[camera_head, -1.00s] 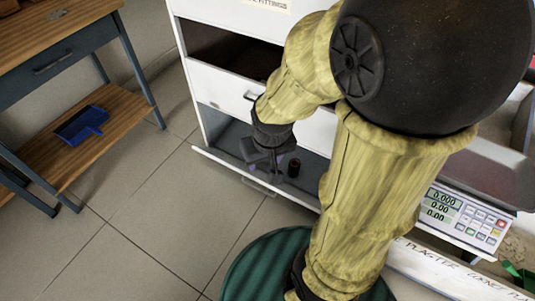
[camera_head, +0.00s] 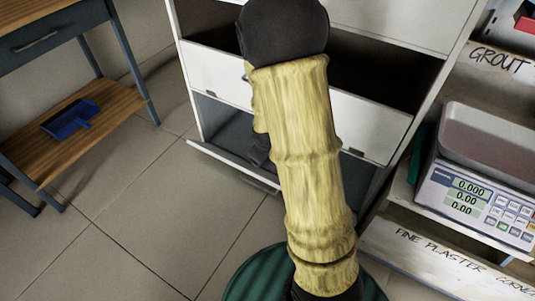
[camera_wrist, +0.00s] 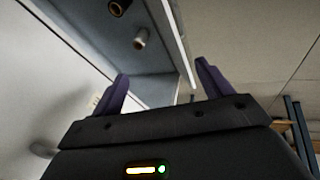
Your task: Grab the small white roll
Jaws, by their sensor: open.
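In the wrist view, a small pale roll (camera_wrist: 140,38) with a brownish core lies in the grey-blue bottom compartment (camera_wrist: 85,22), near its edge. It looks greyish-white in the shade. A dark roll (camera_wrist: 118,7) with an orange-brown core is close by at the top edge of the picture. My gripper (camera_wrist: 163,87) is open, its two purple fingers wide apart and nothing between them. The pale roll is beyond the fingertips, apart from them. In the head view my arm hides both rolls and most of the gripper, at the cabinet's low compartment (camera_head: 232,128).
The white cabinet has a lowered front flap (camera_head: 225,163) at the bottom and an open compartment above. A wooden bench with a blue dustpan (camera_head: 70,119) stands at left. A scale (camera_head: 475,200) sits on a shelf at right. The tiled floor (camera_head: 150,225) at left is clear.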

